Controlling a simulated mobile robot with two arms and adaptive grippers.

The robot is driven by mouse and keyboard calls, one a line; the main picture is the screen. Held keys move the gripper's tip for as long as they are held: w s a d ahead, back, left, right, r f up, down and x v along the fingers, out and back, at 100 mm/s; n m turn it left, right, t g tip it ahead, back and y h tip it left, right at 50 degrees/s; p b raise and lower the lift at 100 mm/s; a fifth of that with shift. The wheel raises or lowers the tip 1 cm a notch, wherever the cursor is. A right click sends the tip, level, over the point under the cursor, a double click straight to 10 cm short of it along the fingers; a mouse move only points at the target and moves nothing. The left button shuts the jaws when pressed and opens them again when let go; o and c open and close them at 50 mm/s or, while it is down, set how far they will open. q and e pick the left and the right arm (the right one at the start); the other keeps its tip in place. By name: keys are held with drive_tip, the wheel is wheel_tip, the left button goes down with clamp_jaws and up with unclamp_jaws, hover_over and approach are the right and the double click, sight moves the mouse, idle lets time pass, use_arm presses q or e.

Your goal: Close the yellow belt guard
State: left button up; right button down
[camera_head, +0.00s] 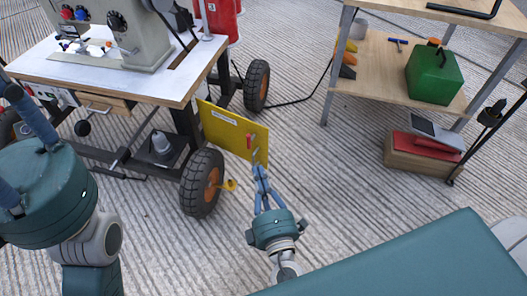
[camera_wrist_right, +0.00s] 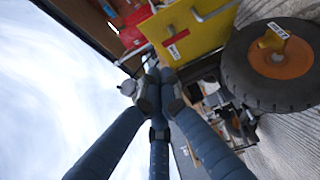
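The yellow belt guard (camera_head: 229,131) is a flat panel standing out at an angle from the right end of the sewing machine table. A small red handle (camera_head: 250,142) is on its face near the right edge. The guard (camera_wrist_right: 205,28) and its red handle (camera_wrist_right: 176,38) also show in the right wrist view. My right gripper (camera_head: 260,169) is at the guard's lower right corner, its blue fingers drawn together at the tips. In the right wrist view the fingertips (camera_wrist_right: 158,88) meet just below the handle, holding nothing visible. My left gripper (camera_head: 20,140) is at the left edge, its fingertips partly cut off.
The sewing machine table (camera_head: 110,62) has black wheels with orange hubs (camera_head: 203,183) below the guard. A red cylinder (camera_head: 222,20) stands behind. A wooden shelf (camera_head: 385,72) with a green box (camera_head: 434,75) is at right. Ridged floor between is clear.

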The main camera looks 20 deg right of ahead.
approach(255, 127)
drive_tip(key=w+a, duration=0.1)
drive_tip(key=w, duration=0.3)
drive_tip(key=shift+w+d+b, duration=0.35)
drive_tip(key=shift+w+d, duration=0.25)
drive_tip(key=shift+w, duration=0.05)
drive_tip(key=shift+w+d+y, duration=0.15)
drive_tip(key=shift+d+y, duration=0.1)
drive_tip(key=shift+y, duration=0.05)
